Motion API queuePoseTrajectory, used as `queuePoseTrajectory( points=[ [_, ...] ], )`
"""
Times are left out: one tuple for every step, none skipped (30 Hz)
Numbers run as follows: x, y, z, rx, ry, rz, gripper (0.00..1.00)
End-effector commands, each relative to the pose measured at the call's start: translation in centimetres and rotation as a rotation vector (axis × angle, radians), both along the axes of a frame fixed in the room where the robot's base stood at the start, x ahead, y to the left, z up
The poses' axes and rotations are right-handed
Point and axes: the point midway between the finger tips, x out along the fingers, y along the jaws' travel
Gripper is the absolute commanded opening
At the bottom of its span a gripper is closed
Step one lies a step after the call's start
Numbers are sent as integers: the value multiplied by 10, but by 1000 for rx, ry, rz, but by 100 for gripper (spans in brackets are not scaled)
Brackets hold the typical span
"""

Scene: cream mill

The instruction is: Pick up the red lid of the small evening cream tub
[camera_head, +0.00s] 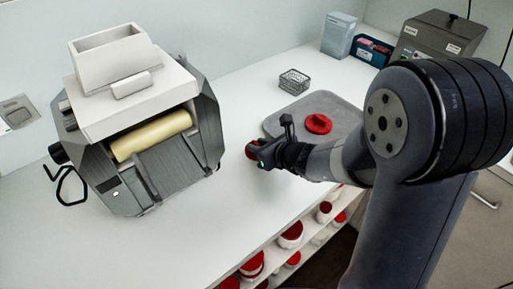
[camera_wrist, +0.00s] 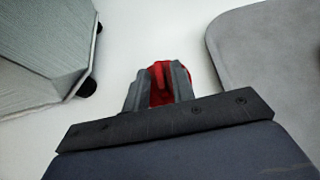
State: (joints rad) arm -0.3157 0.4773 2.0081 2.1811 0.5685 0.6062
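A red lid (camera_head: 251,149) is at the tip of my gripper, low over or on the white counter, left of the grey mat. My gripper (camera_head: 259,151) hides much of it, and the tub beneath cannot be made out. In the wrist view the red lid (camera_wrist: 159,70) shows between and behind the two grey fingers of my gripper (camera_wrist: 159,88). The fingers stand apart, one on each side of the lid's raised ridge, and narrow gaps seem to show beside the ridge. A second, larger red lid (camera_head: 318,123) with a raised grip lies on the grey mat (camera_head: 290,115).
A grey and white roller mill (camera_head: 140,120) stands at the left. A wire basket (camera_head: 294,80), blue bin (camera_head: 371,50) and grey box (camera_head: 432,38) stand at the back. Red-lidded tubs (camera_head: 291,235) fill shelves below the counter's front edge.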

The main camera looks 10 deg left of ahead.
Motion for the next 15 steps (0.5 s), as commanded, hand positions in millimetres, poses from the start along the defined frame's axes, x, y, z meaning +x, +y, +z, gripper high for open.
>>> queuePoseTrajectory(
  points=[
    [0, 0, 0, 0, 0, 0, 20],
    [0, 0, 0, 0, 0, 0, 17],
    [0, 0, 0, 0, 0, 0, 14],
    [0, 0, 0, 0, 0, 0, 12],
    [0, 0, 0, 0, 0, 0, 9],
    [0, 0, 0, 0, 0, 0, 6],
    [0, 0, 0, 0, 0, 0, 3],
    [0, 0, 0, 0, 0, 0, 1],
    [0, 0, 0, 0, 0, 0, 0],
    [0, 0, 0, 0, 0, 0, 0],
    [0, 0, 0, 0, 0, 0, 0],
    [0, 0, 0, 0, 0, 0, 0],
    [0, 0, 0, 0, 0, 0, 0],
    [0, 0, 0, 0, 0, 0, 0],
    [0, 0, 0, 0, 0, 0, 0]
  ],
)
